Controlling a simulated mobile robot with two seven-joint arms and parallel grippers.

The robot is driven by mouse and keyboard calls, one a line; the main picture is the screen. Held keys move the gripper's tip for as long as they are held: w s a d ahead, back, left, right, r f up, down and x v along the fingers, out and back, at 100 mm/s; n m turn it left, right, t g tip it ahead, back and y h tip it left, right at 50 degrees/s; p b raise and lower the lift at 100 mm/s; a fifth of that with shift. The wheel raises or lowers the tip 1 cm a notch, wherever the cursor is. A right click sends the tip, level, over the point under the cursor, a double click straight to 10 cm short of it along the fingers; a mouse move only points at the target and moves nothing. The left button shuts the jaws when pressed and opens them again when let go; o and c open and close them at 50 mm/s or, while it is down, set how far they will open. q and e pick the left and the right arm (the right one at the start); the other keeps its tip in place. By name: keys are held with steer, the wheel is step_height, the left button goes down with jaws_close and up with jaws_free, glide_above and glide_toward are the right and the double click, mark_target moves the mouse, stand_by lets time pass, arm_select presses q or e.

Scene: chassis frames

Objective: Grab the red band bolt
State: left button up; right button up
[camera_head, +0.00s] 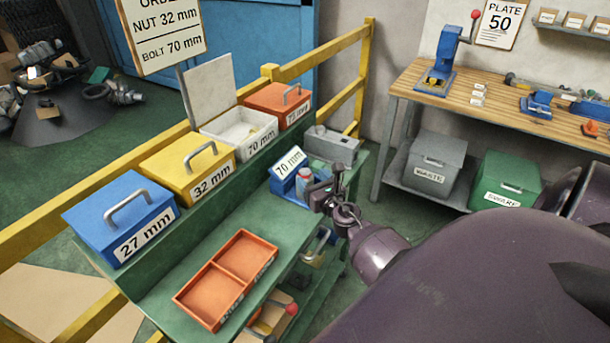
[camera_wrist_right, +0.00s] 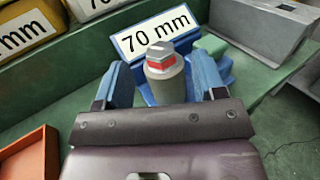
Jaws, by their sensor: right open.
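The red band bolt (camera_wrist_right: 163,62) stands upright, grey with a red band just below its grey head. It is at the blue holder (camera_wrist_right: 226,66) with a "70 mm" label. In the head view the bolt (camera_head: 304,182) is small beside the holder (camera_head: 283,184). My right gripper (camera_wrist_right: 158,82) is open, with one blue finger on each side of the bolt and gaps visible between. The bolt's lower part is hidden behind the gripper's body. In the head view the right gripper (camera_head: 318,194) is at the right end of the green bench. My left gripper is not in view.
An orange two-part tray (camera_head: 226,279) lies on the bench. Behind it stand a blue 27 mm box (camera_head: 115,215), a yellow 32 mm box (camera_head: 187,168), an open white 70 mm bin (camera_head: 240,130) and an orange lidded box (camera_head: 278,104). A grey box (camera_head: 331,146) stands close behind the holder.

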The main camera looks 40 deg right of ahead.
mark_target(308, 175)
steer(key=shift+x, duration=2)
steer(key=c, duration=0.6)
jaws_close()
